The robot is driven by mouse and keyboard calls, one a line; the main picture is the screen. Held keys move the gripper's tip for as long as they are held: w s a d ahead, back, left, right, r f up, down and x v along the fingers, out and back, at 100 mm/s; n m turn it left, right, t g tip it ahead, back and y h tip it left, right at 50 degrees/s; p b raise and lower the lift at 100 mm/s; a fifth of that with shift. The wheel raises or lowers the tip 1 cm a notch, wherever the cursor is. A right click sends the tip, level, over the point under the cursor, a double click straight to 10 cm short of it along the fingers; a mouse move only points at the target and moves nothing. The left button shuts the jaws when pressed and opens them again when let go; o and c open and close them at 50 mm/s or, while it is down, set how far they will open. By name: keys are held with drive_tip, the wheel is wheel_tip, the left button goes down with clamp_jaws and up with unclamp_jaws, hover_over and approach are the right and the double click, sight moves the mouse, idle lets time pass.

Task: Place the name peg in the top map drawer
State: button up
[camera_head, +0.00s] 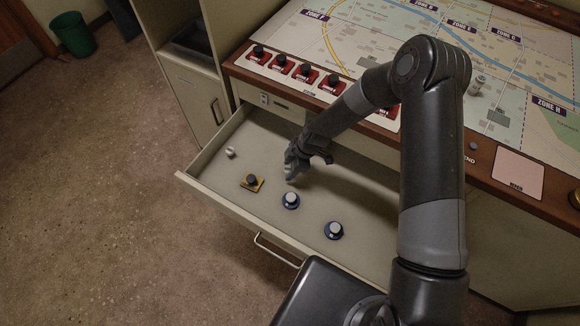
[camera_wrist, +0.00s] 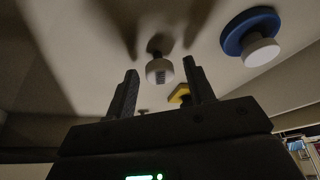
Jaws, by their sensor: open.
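The top map drawer (camera_head: 215,165) is pulled open below the map console. My gripper (camera_head: 290,168) is inside it, low over the drawer floor, with its fingers pointing down. In the wrist view my gripper (camera_wrist: 160,84) is open. A small white peg with dark marks (camera_wrist: 159,70), which looks like the name peg, shows between the fingertips, with a gap on both sides. It appears to be on or close to the drawer floor; contact is not clear. In the head view the fingers mostly hide it. Another small whitish peg (camera_head: 231,152) stands near the drawer's left wall.
Red blocks with black knobs (camera_head: 281,63) line the console edge above. A green bin (camera_head: 74,34) stands far left.

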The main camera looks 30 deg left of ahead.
drive_tip(key=v, duration=0.7)
drive_tip(key=shift+r, duration=0.4)
drive_tip(key=shift+w, duration=0.1)
